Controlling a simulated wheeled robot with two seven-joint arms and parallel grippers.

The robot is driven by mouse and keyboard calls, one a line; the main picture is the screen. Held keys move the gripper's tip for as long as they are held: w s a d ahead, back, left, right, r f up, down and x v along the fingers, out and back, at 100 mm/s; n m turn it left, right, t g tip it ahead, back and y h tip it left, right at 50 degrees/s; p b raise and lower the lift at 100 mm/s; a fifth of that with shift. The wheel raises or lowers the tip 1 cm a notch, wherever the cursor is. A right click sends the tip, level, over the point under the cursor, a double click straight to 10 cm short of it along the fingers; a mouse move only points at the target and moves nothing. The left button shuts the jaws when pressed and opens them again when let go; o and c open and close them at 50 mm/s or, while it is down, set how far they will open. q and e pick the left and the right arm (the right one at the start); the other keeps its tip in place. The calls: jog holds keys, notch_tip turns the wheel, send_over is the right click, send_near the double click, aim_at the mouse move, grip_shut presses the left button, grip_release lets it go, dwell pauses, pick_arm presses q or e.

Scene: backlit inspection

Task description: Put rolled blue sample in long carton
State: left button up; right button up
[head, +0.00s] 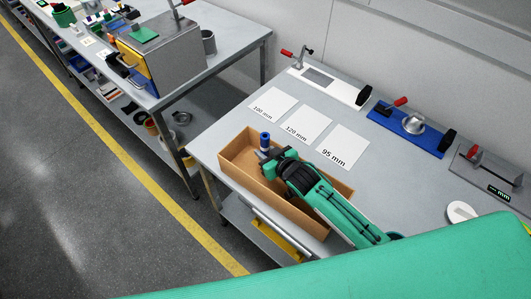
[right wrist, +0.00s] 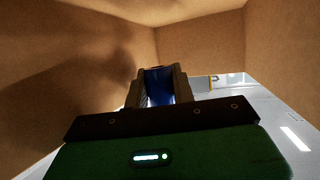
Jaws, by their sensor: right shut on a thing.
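The long carton (head: 233,173) is an open brown cardboard box near the front left edge of the table. The rolled blue sample (head: 265,137) stands upright at my right gripper (head: 266,153), over the carton's far left end. In the right wrist view the blue sample (right wrist: 158,86) sits between the two fingers of the right gripper (right wrist: 158,88), with the carton's brown walls (right wrist: 200,35) around it. The right gripper is shut on the sample. Whether the sample touches the carton floor cannot be told. My left gripper does not show.
White cards (head: 308,124) marked 100 mm, 120 mm and 95 mm lie behind the carton. A white fixture (head: 330,86), a blue fixture (head: 410,130) and a grey gauge (head: 490,175) stand along the back. A second bench is at upper left.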

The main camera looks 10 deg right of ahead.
jog(key=shift+s+r, duration=0.1)
jog(key=shift+f, duration=0.6)
jog(key=o, duration=0.7)
jog(key=shift+c, duration=0.2)
jog(key=shift+r, duration=0.1)
